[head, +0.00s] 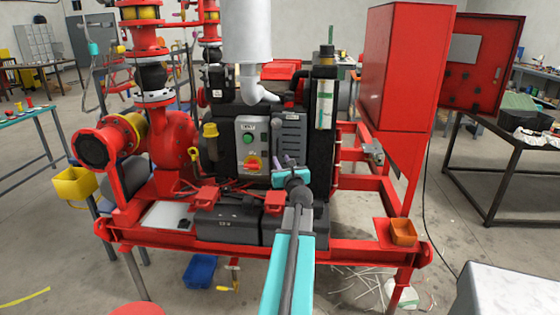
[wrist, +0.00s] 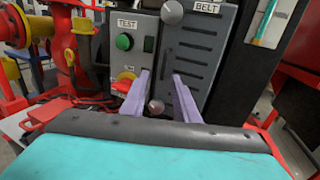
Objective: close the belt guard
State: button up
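The belt guard (wrist: 193,62) is a grey slotted panel marked BELT. It stands upright on the machine's front and also shows in the head view (head: 289,130). I cannot tell whether it is flush or slightly ajar. A round knob (wrist: 172,12) is at its upper left, and another round knob (wrist: 156,107) is at its lower left. My gripper (wrist: 160,75) is open, its two pale purple fingers apart in front of the guard's left edge. The lower knob shows between them; contact cannot be told. In the head view my gripper (head: 285,162) is low before the guard, partly hidden by my arm.
Left of the guard is a TEST panel (wrist: 130,28) with a green button (wrist: 123,42) and a red-yellow switch (wrist: 124,82). Black battery boxes (head: 228,225) sit below on the red skid frame. A red cabinet (head: 402,65) with an open door stands to the right.

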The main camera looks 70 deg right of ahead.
jog(key=shift+v, duration=1.5)
